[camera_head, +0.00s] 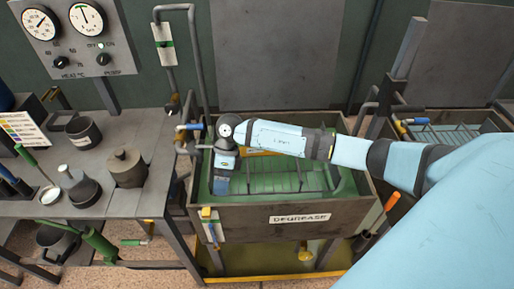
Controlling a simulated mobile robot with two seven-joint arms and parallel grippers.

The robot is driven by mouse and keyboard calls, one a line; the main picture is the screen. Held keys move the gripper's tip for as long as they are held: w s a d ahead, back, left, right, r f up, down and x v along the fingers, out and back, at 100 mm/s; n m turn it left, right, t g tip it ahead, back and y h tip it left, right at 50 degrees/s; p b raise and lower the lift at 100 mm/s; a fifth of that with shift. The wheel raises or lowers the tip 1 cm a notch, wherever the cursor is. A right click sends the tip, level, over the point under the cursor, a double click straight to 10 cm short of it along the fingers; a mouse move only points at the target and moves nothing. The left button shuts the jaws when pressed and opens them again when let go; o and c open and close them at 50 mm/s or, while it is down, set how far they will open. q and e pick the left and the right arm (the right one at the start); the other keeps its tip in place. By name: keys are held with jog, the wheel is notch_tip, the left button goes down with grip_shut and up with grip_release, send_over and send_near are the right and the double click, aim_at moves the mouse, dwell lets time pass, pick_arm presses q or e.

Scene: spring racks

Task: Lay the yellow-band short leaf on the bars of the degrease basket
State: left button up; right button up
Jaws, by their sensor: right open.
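The degrease basket's dark wire bars (290,180) lie inside the green-lined tank, whose front carries a DEGREASE label (300,218). My right arm reaches in from the right across the tank. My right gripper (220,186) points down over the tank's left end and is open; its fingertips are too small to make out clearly. I cannot make out a leaf in or below it. A yellow patch (262,152) shows behind my arm at the tank's back, partly hidden, and I cannot tell what it is. My left gripper is not in view.
A grey bench (110,203) on the left carries a lidded pot (127,167), a flask (80,187) and a dark cup (83,132). A pipe (196,60) rises behind the tank's left end. A second tank (455,132) with bars stands at the right.

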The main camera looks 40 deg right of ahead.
jog(key=s+a+r+m+t+y, duration=0.35)
jog(key=a+m+t+y, duration=0.3)
jog(key=m, duration=0.25)
jog(key=s+a+r+m+t+y, duration=0.2)
jog(key=s+a+m+t+y, duration=0.3)
jog(key=a+m, duration=0.35)
jog(key=s+d+f+m+t+h, duration=0.1)
jog(key=s+d+f+m+h, duration=0.5)
jog(key=m, duration=0.7)
jog(key=s+d+f+m+t+h, duration=0.1)
jog(key=s+d+f+m+h, duration=0.5)
jog(key=m, duration=0.7)
notch_tip(320, 180, down, 2)
jog(key=shift+s+d+f+m+h, duration=0.15)
jog(key=shift+s+f+m+h, duration=0.15)
jog(key=shift+h, duration=0.25)
jog(key=shift+r, duration=0.15)
